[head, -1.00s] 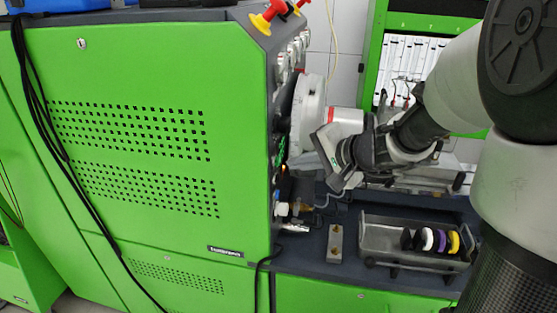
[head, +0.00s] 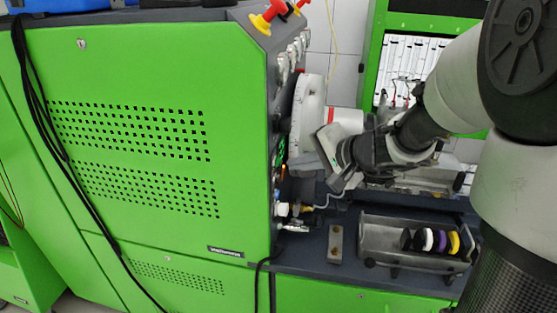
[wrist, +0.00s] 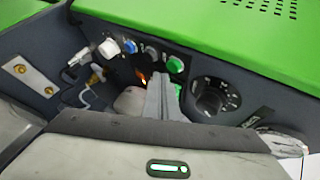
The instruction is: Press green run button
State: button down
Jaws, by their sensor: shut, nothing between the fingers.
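In the wrist view, a round green button (wrist: 176,64) sits on the dark control panel (wrist: 105,25), at the upper right of my fingertips. My gripper (wrist: 160,84) is shut and empty, with its fingers pointing at the panel just below and left of the button. I cannot tell whether the tips touch the panel. A second green patch (wrist: 181,89) shows right beside the fingers, partly hidden by them. In the head view my gripper (head: 299,165) is close to the panel's side face, and the button is too small to make out clearly.
A black dial (wrist: 215,97) is right of the button; blue and white knobs (wrist: 109,48) are left of it. In the head view, a grey tray (head: 375,233) with several coloured discs stands on the bench. The green cabinet (head: 130,80) fills the left.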

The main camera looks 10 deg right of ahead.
jog(key=shift+a+f, duration=0.1)
jog(key=shift+a, duration=0.05)
dwell(0.4)
jog(key=shift+w+a+b, duration=0.1)
jog(key=shift+a+b, duration=0.15)
jog(key=shift+b, duration=0.2)
